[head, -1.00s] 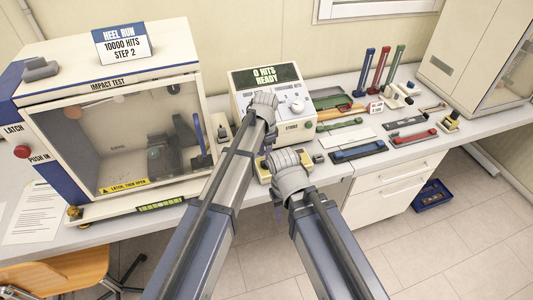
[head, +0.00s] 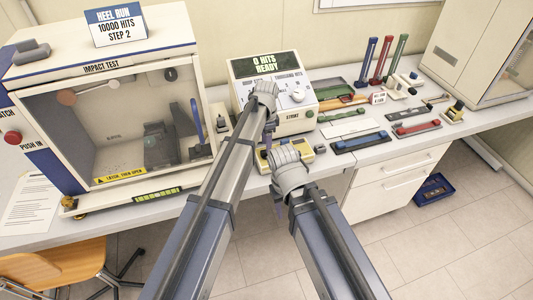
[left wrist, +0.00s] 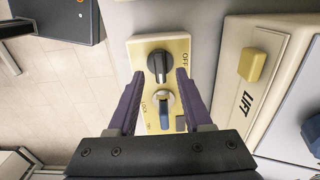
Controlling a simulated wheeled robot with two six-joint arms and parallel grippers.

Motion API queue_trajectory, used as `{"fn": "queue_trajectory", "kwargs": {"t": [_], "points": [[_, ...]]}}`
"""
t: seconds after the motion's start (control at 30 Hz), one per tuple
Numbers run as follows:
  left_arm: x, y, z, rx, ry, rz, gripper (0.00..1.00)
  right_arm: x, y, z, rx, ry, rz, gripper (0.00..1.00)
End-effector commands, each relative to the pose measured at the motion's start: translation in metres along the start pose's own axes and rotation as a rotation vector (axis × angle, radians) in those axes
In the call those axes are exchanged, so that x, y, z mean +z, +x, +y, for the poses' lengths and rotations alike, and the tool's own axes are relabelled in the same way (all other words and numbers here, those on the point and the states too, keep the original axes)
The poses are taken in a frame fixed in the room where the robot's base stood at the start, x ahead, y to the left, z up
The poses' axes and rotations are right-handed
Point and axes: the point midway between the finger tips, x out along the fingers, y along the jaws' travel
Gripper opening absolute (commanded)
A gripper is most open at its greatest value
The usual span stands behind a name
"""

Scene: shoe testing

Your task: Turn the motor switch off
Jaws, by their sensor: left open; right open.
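A black rotary switch knob (left wrist: 159,66) with a pale pointer line sits on a yellow plate (left wrist: 138,50) in the left wrist view. The word OFF is printed beside its upper right. Below it on the same plate is a blue-and-metal lever (left wrist: 164,108). My left gripper (left wrist: 159,76) is open, with one purple finger on each side of the knob; I cannot tell whether they touch it. In the head view my left gripper (head: 267,110) is in front of the control box, its fingers mostly hidden. My right gripper (head: 283,185) is lower, open and apparently empty.
A LIFT panel with a yellow button (left wrist: 253,61) lies right of the switch plate. The control box (head: 299,105) reads 0 HITS READY. The impact test cabinet (head: 80,178) stands left. Tools and colored trays (head: 360,142) fill the bench at right. Open floor lies in front.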

Motion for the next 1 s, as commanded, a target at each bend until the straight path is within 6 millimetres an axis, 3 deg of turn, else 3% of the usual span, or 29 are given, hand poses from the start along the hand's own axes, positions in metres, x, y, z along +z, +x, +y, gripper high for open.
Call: {"fn": "queue_trajectory", "kwargs": {"t": [0.03, 0.2, 0.53, 1.0], "points": [[0.0, 0.014, 0.0, 0.0, 0.0, 0.0, 0.5, -0.001, 0.014, -0.001, 0.0, 0.0, 0.0, 0.5], [0.0, 0.027, 0.0, 0.0, 0.0, 0.0, 0.5, -0.002, 0.027, -0.003, 0.0, 0.001, 0.0, 0.5], [0.0, 0.027, 0.0, 0.0, 0.0, 0.0, 0.5, -0.002, 0.027, -0.003, 0.0, 0.001, 0.0, 0.5], [0.0, 0.027, 0.0, 0.0, 0.0, 0.0, 0.0, -0.002, 0.027, -0.003, 0.0, 0.001, 0.0, 0.5]]}}
